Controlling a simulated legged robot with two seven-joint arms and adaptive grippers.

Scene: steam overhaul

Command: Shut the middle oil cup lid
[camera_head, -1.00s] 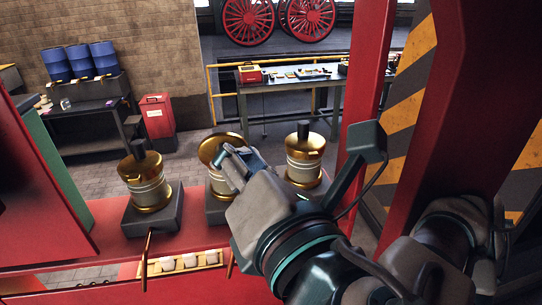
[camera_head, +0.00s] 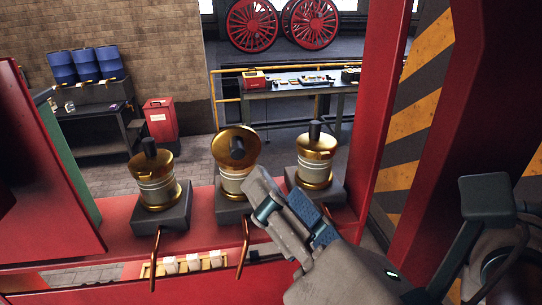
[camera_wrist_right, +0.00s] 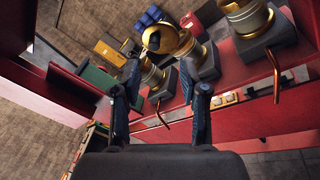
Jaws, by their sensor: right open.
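The middle oil cup (camera_head: 235,182) is a brass and pale cylinder on a dark block, between two similar cups. Its gold lid (camera_head: 221,146) stands tilted up, with its dark knob (camera_head: 237,148) facing me. The raised lid also shows in the right wrist view (camera_wrist_right: 160,38). My right gripper (camera_head: 280,186) is open and empty, just right of and in front of the middle cup, apart from the lid. In the right wrist view its two fingers (camera_wrist_right: 167,80) are spread, with the cups beyond them. My left gripper is not in view.
The left oil cup (camera_head: 153,180) and right oil cup (camera_head: 316,160) have lids lying flat. Copper pipes (camera_head: 244,240) run down in front of the blocks. A red post (camera_head: 378,110) rises at the right, and a red and green panel (camera_head: 60,170) at the left.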

